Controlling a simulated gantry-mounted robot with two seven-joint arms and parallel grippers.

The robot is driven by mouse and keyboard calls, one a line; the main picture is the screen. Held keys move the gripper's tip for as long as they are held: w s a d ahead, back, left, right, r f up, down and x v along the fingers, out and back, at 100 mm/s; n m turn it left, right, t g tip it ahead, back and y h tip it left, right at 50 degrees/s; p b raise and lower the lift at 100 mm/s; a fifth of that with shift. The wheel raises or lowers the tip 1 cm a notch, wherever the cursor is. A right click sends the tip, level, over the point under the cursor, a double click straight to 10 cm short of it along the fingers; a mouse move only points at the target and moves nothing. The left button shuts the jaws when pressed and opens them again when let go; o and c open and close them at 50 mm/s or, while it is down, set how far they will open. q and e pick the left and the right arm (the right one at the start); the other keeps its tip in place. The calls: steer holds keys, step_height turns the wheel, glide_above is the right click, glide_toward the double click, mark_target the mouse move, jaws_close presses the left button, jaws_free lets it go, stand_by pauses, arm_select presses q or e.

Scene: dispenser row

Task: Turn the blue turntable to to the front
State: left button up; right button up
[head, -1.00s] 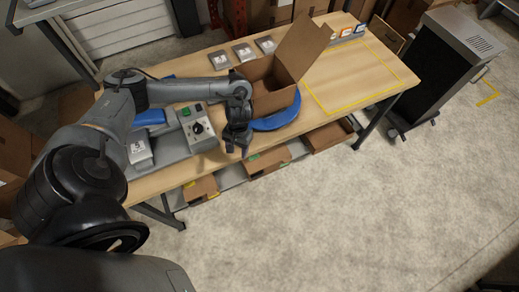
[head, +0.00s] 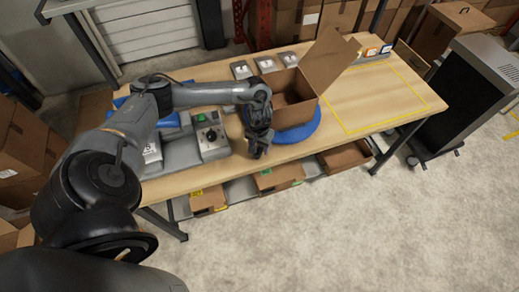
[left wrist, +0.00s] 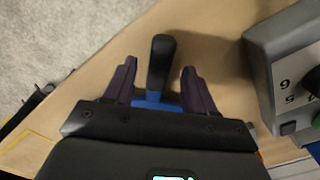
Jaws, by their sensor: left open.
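The blue turntable (head: 306,133) lies on the wooden table near its front edge, with an open cardboard box (head: 292,113) standing on it. A black handle (left wrist: 160,62) with a blue part (left wrist: 155,100) at its base shows in the left wrist view. My left gripper (head: 258,152) is at the turntable's left front side, pointing down. In the left wrist view, its open fingers (left wrist: 159,72) stand on both sides of the handle, with gaps on each side. In the head view the gripper hides the handle. My right gripper is not in view.
A grey control box (head: 211,136) with a knob and green button stands left of the gripper. Several grey scale-like units (head: 266,65) line the back edge. Open bins (head: 280,179) sit below the front edge. The yellow-outlined area (head: 375,95) at right is clear.

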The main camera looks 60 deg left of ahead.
arm_select(q)
steer(key=shift+f, duration=0.9)
jaws_close()
